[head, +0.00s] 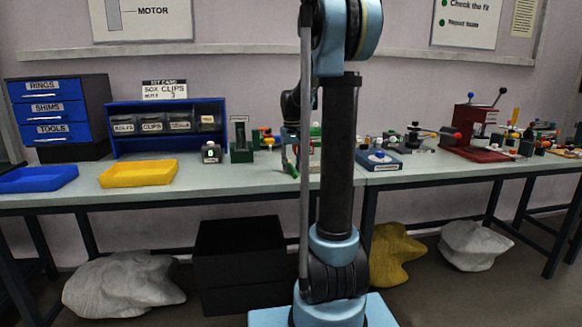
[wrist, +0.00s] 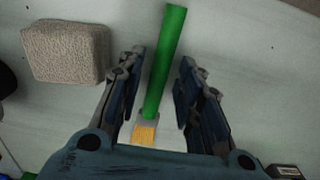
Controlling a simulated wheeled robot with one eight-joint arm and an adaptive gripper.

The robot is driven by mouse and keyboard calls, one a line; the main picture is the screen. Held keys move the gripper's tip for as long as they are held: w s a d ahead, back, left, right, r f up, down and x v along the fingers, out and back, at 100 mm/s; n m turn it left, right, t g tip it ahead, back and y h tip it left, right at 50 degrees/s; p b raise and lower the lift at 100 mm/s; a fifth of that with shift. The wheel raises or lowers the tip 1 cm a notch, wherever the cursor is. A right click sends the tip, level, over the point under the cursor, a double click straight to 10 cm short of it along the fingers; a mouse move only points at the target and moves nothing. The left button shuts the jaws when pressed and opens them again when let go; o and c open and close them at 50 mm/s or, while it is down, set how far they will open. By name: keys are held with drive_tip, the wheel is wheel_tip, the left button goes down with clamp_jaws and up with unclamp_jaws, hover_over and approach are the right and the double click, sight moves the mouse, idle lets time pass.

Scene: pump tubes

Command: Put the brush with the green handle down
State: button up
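The brush with the green handle (wrist: 167,55) lies between the two fingers of my gripper (wrist: 160,75) in the wrist view. Its grey ferrule and tan bristles (wrist: 145,133) point toward the wrist. A narrow gap shows between the handle and the finger on each side, so the gripper looks open around it. In the head view the gripper (head: 291,140) is low over the workbench (head: 230,180), and a bit of the green handle (head: 290,168) shows just below it near the front edge. Whether the brush rests fully on the bench top is hard to tell.
A grey-beige textured block (wrist: 65,52) lies left of the gripper in the wrist view. In the head view a yellow tray (head: 138,174) and a blue tray (head: 36,180) are at left, and a blue-based device (head: 379,160) is at right. Small parts crowd the bench behind.

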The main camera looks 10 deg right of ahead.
sight(292, 168)
idle(0.4)
wheel_tip(292, 168, up, 17)
drive_tip(key=s+f+t, duration=0.1)
drive_tip(key=s+f, duration=0.4)
drive_tip(key=s, duration=0.4)
drive_tip(key=s+f, duration=0.5)
drive_tip(key=s, duration=0.4)
drive_tip(key=s+f+t, duration=0.1)
drive_tip(key=s+f, duration=1.5)
drive_tip(key=f, duration=0.3)
drive_tip(key=shift+s+f, duration=0.2)
drive_tip(key=shift+s, duration=0.2)
drive_tip(key=shift+w+f, duration=0.2)
drive_tip(key=shift+w, duration=0.25)
drive_tip(key=shift+o, duration=0.5)
